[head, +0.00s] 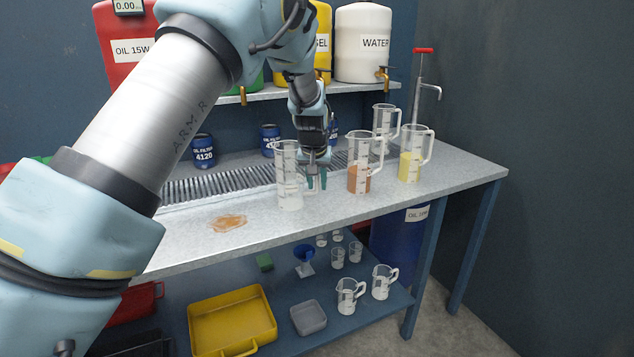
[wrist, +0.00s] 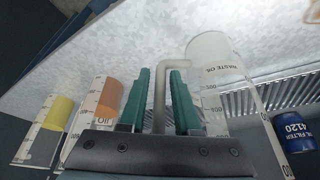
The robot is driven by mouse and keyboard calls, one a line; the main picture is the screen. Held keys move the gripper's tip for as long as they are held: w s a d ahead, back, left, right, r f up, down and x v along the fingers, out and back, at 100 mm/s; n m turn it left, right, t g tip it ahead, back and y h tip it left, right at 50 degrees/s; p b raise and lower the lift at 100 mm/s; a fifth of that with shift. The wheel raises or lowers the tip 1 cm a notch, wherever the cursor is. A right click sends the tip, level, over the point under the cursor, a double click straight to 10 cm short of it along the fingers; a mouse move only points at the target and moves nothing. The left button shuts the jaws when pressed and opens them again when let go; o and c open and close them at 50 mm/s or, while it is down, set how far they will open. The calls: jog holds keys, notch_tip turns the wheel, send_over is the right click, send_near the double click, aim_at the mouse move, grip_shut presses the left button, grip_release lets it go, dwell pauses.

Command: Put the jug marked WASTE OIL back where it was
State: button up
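The clear jug marked WASTE OIL (wrist: 222,92) stands upright on the grey bench; in the head view (head: 287,178) it is near the bench's front, left of my gripper, and looks empty. Its label reads in the wrist view. My gripper (head: 317,183) points down beside it. In the wrist view the two teal fingers (wrist: 160,90) stand on either side of the jug's handle, with a narrow gap showing on each side. The gripper is open around the handle.
A jug with orange-brown liquid (head: 359,172) stands close right of my gripper, and one with yellow liquid (head: 411,165) beyond it. An empty jug (head: 384,122) stands behind. A brown spill (head: 229,223) lies left on the bench, before a drain grate (head: 215,186).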

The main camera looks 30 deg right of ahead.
jog(key=shift+o, duration=0.9)
jog(key=shift+r, duration=0.25)
jog(key=b+v, duration=0.3)
jog(key=v, duration=0.9)
jog(key=w+a+f+n+y, duration=0.1)
jog(key=w+a+f+n, duration=0.1)
jog(key=a, duration=0.9)
jog(key=w+a+f+n, duration=0.1)
jog(key=w+a+f, duration=0.1)
jog(key=a, duration=1)
jog(key=s+a+f+n, duration=0.1)
jog(key=s+a, duration=0.3)
jog(key=a, duration=0.4)
jog(key=s+a+f+n+g+y, duration=0.1)
jog(key=s+a+f, duration=0.1)
jog(key=s+a, duration=0.3)
jog(key=s+a+f+n+g, duration=0.1)
jog(key=s+a, duration=0.4)
jog(key=a, duration=0.5)
jog(key=shift+a+f+n+y, duration=0.35)
jog(key=shift+f+n+y, duration=0.05)
jog(key=shift+f, duration=0.05)
